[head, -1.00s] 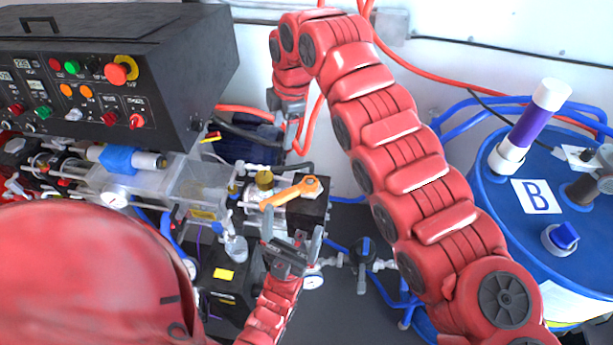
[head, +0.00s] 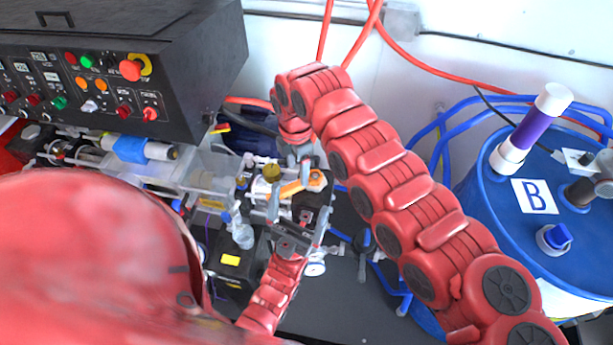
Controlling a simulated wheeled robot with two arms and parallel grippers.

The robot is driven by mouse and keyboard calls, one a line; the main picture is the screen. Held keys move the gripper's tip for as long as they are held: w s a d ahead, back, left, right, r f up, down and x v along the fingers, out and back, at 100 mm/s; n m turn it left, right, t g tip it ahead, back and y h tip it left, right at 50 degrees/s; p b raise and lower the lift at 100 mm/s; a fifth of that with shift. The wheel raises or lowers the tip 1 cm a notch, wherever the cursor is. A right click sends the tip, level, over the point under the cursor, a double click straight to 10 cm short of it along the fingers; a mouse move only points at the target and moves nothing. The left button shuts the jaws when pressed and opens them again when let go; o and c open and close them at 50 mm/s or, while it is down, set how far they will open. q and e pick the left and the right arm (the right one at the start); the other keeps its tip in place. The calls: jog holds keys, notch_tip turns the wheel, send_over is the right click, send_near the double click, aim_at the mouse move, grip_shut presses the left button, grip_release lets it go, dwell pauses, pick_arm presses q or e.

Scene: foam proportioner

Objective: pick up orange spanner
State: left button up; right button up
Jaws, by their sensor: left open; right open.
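The orange spanner (head: 291,189) lies across the top of the pump assembly in the middle of the head view, its ring head to the right and handle to the left. My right gripper (head: 303,166) comes down from above, with its jaws open close over the spanner's middle and partly covering it. I cannot tell whether they touch it. My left gripper (head: 298,215) is open and empty just below the spanner in the picture, its fingers pointing up toward it.
A black control box (head: 190,75) with knobs and buttons stands upper left. A brass cap (head: 271,173) sits just left of the spanner. A blue drum (head: 480,205) marked B stands at right. Red hoses and blue pipes run along the wall.

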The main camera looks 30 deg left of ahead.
aim_at(298, 183)
jog(key=shift+f+p, duration=0.35)
jog(key=shift+p, duration=0.1)
notch_tip(298, 183, down, 2)
jog(key=shift+f+p, duration=0.1)
jog(key=shift+p, duration=1.1)
notch_tip(298, 183, down, 2)
jog(key=shift+f, duration=0.3)
grip_shut()
